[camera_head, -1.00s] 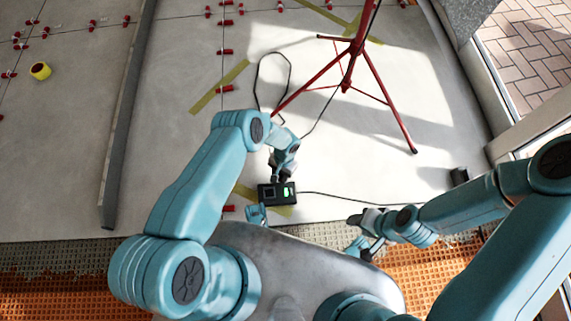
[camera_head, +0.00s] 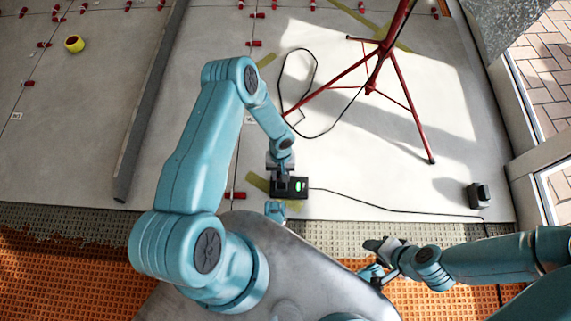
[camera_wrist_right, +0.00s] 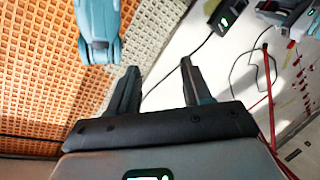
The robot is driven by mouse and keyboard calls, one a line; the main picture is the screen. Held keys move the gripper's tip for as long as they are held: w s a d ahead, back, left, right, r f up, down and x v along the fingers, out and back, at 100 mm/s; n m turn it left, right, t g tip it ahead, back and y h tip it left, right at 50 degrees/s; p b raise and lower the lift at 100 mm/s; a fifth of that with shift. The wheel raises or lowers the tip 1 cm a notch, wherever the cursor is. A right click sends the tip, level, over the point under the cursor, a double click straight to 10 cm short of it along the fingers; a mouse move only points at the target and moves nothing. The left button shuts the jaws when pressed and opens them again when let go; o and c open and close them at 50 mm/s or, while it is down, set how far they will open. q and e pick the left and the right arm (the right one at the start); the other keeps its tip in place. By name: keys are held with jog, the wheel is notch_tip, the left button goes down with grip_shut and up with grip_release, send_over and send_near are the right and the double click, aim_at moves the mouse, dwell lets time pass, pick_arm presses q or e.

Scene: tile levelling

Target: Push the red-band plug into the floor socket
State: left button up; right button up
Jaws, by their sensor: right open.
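The floor socket (camera_head: 297,187) is a small black box with a lit green patch, lying on the grey floor near the orange mat. It also shows in the right wrist view (camera_wrist_right: 224,17). My left gripper (camera_head: 282,170) is right at the socket's back left part, pointing down; its jaws are too small and covered to read. I cannot make out the red-band plug; it may be hidden at that gripper. My right gripper (camera_head: 374,258) is away to the lower right, near my body. In the right wrist view it is open (camera_wrist_right: 160,85), with nothing between the fingers.
A red tripod (camera_head: 372,88) stands behind the socket, with a looped black cable (camera_head: 316,75) beside it. Another cable runs right from the socket towards a small black block (camera_head: 479,195). A long grey bar (camera_head: 150,105) and a yellow roll (camera_head: 74,43) lie left.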

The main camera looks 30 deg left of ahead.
pick_arm(q)
notch_tip(320, 180, down, 3)
jog(key=shift+f+b, duration=0.2)
jog(key=shift+b, duration=1)
jog(key=shift+f+b, duration=0.6)
jog(key=shift+f, duration=0.25)
pick_arm(e)
jog(key=shift+w+d+f, duration=0.1)
jog(key=shift+w+f, duration=0.2)
jog(key=shift+f, duration=0.3)
jog(key=shift+w+d+f, duration=0.1)
jog(key=shift+w+f, duration=0.15)
jog(key=shift+f, duration=0.4)
jog(key=shift+w+f, duration=0.3)
jog(key=shift+f, duration=0.3)
jog(key=shift+t, duration=0.3)
pick_arm(q)
jog(key=shift+f+b, duration=1.25)
pick_arm(e)
jog(key=shift+f, duration=1.25)
pick_arm(q)
jog(key=shift+r, duration=0.15)
pick_arm(e)
jog(key=shift+r, duration=0.1)
pick_arm(q)
jog(key=shift+r+p, duration=2)
jog(key=shift+r, duration=0.45)
pick_arm(e)
notch_tip(320, 180, up, 4)
jog(key=shift+f, duration=0.15)
